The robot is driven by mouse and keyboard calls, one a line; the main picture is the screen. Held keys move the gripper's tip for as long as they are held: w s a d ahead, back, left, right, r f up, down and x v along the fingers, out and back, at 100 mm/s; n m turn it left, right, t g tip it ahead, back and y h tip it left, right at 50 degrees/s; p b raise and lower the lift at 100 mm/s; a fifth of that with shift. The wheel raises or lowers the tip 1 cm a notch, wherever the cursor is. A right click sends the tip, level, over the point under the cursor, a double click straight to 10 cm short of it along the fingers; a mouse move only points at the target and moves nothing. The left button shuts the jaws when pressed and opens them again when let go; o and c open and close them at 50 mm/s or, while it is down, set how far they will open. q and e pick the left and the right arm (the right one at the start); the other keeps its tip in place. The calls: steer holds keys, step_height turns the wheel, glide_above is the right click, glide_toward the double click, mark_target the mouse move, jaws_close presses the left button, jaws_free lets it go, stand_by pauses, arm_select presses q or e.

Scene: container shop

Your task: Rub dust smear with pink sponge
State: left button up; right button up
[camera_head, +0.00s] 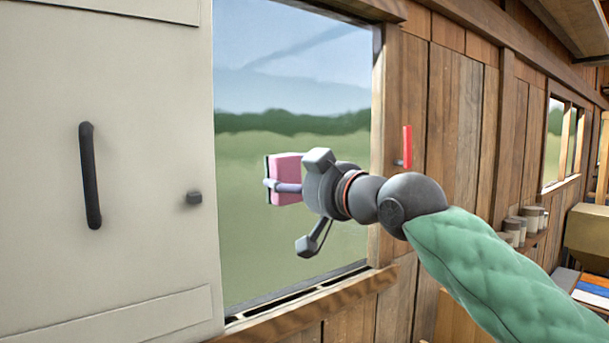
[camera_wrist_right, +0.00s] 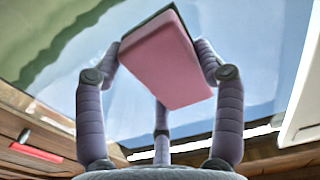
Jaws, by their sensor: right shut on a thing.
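The pink sponge (camera_head: 286,168) is a small block with a thin dark layer on its far side. My right gripper (camera_head: 283,184) is shut on it and holds it in front of the window pane (camera_head: 270,255). In the right wrist view the sponge (camera_wrist_right: 168,65) sits between the fingers, its dark layer facing the glass. I cannot tell whether it touches the pane. A faint grey diagonal streak (camera_head: 305,50), which looks like the dust smear, crosses the upper pane, above the sponge. My left gripper is not in view.
A pale cabinet door (camera_head: 140,190) with a black handle (camera_head: 89,176) stands left of the window. A red handle (camera_head: 407,147) sticks out from the wooden wall on the right. Several cans (camera_head: 523,222) stand on a ledge farther right.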

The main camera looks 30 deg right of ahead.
steer(key=shift+a+r, duration=0.15)
steer(key=shift+d+b, duration=1.95)
steer(key=shift+d, duration=3.55)
steer(key=shift+a+p, duration=1.6)
steer(key=shift+a, duration=3.95)
steer(key=shift+s, duration=0.15)
